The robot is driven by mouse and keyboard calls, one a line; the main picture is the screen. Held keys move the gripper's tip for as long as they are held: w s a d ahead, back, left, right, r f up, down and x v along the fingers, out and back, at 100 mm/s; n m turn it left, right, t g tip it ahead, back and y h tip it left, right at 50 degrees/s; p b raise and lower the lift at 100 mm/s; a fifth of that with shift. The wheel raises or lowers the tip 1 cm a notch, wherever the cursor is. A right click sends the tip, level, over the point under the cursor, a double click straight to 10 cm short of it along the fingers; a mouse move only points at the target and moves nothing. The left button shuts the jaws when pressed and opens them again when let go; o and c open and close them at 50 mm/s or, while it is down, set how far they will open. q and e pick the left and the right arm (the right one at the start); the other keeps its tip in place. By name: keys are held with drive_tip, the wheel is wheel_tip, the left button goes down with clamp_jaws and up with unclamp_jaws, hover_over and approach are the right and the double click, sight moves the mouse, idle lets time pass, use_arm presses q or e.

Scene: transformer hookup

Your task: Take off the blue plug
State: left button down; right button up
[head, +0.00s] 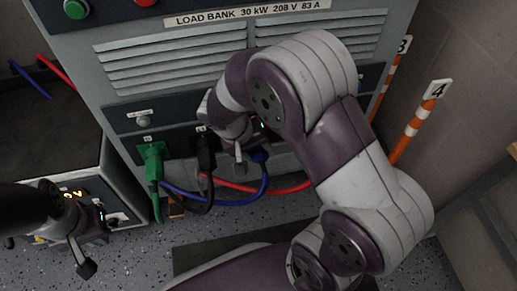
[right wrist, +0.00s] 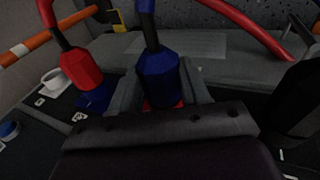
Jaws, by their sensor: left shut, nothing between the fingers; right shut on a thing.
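The blue plug (head: 260,156) is low on the load bank's front, partly behind my right arm. In the right wrist view the blue plug (right wrist: 160,75) stands between the two fingers, its blue cable rising from the top. A bit of red shows at its base; I cannot tell whether it is still seated. My right gripper (head: 241,158) is shut on it, and its fingers flank the plug in the right wrist view (right wrist: 162,88). My left gripper (head: 83,262) is shut and empty at the lower left, away from the plugs.
A green plug (head: 154,160) and a black plug (head: 206,152) are on the load bank (head: 115,75) to the left. A red plug (right wrist: 78,68) is close beside the blue one. Blue, red and black cables hang below. Orange-striped posts (head: 413,127) stand at the right.

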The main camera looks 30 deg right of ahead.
sight(262, 163)
drive_tip(key=shift+s, duration=0.2)
drive_tip(key=shift+s+a, duration=0.25)
drive_tip(key=shift+s, duration=0.55)
drive_tip(key=shift+s+a, duration=0.2)
drive_tip(key=shift+s, duration=0.55)
drive_tip(key=shift+s, duration=0.1)
drive_tip(key=shift+s+a+p, duration=0.1)
drive_tip(key=shift+s+a, duration=0.1)
drive_tip(key=shift+s, duration=0.6)
drive_tip(key=shift+s+a+p, duration=0.1)
drive_tip(key=shift+s+a, duration=0.1)
drive_tip(key=shift+s, duration=0.55)
drive_tip(key=shift+s+a+p, duration=0.1)
drive_tip(key=shift+s+a, duration=0.1)
drive_tip(key=shift+s, duration=0.6)
